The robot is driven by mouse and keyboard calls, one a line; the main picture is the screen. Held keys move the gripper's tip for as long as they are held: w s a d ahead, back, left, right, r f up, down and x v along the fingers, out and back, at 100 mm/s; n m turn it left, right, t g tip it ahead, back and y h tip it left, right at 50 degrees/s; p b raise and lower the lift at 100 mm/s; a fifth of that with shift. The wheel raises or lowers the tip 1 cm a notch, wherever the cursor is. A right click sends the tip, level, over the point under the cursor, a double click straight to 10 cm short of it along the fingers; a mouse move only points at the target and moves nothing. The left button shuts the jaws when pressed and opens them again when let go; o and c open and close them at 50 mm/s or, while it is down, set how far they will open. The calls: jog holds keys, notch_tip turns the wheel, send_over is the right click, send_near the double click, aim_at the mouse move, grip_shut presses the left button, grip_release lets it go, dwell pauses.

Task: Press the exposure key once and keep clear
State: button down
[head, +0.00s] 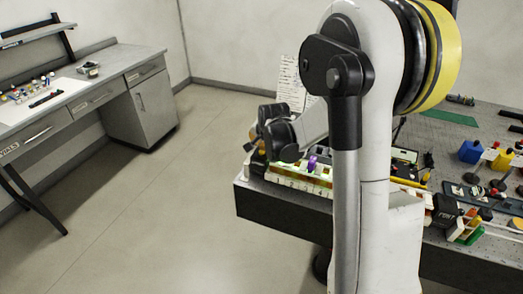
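My arm crosses the middle of the head view and hides much of the bench (285,208) behind it. Its dark wrist end reaches left over the bench's left end. My gripper (250,147) is small and mostly hidden by the wrist, so I cannot tell whether it is open or shut. Below and beside it lies a pale, lit, numbered rack (292,180) with a purple piece (312,163) standing at it. I cannot make out the exposure key; it may be hidden behind my arm or too small to tell.
Blue (470,151) and yellow (502,160) blocks and several small instruments crowd the bench's right side. A green mat (448,117) lies at the back. A grey side desk (118,64) with drawers stands at left. The floor (150,220) between is clear.

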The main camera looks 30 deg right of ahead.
aim_at(260, 151)
jog(key=shift+r, duration=0.25)
jog(key=shift+r, duration=0.1)
jog(key=shift+r+p, duration=2)
jog(key=shift+r, duration=0.9)
jog(key=shift+s+a+r, duration=0.15)
jog(key=shift+s+a, duration=0.05)
jog(key=shift+a, duration=0.1)
jog(key=s+a+n+b, duration=0.3)
jog(key=s+a, duration=0.3)
jog(key=s, duration=0.3)
jog(key=s+a+f+n+y+b, duration=0.1)
jog(key=s+a+n+b, duration=0.2)
jog(key=s, duration=0.6)
jog(key=s+a+n+y+b, duration=0.1)
jog(key=s+a+n+b, duration=0.3)
jog(key=s+a+n, duration=0.2)
jog(key=s+a, duration=0.2)
jog(key=s, duration=0.2)
jog(key=shift+a+f, duration=0.3)
